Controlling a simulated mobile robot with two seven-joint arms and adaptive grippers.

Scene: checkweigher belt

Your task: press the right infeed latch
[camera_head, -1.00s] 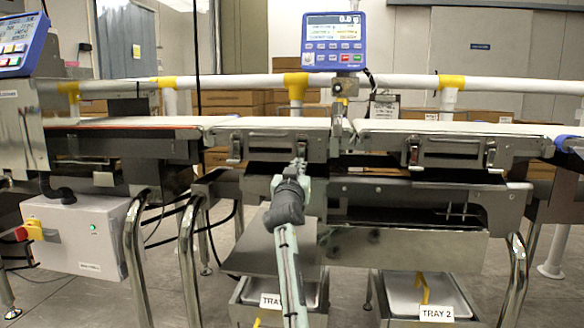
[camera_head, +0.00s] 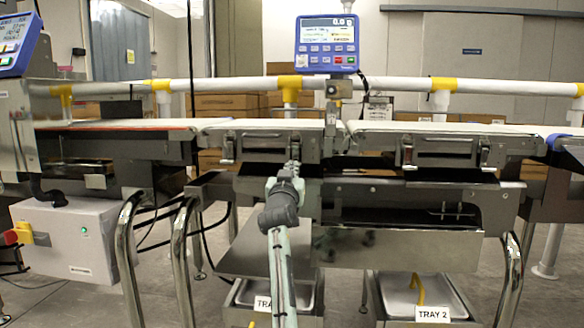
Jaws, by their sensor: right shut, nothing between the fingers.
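The middle conveyor section has a metal latch at each end of its front face. My right gripper (camera_head: 293,164) comes up from below, just under the front of this section. The gripper is shut and empty. My left gripper is out of view.
The right conveyor section has similar latches (camera_head: 408,153). A blue display (camera_head: 327,45) stands above the gap. A control box (camera_head: 68,240) is at left. The TRAY 2 bin (camera_head: 398,310) and another bin sit below. A white rail (camera_head: 230,84) runs behind.

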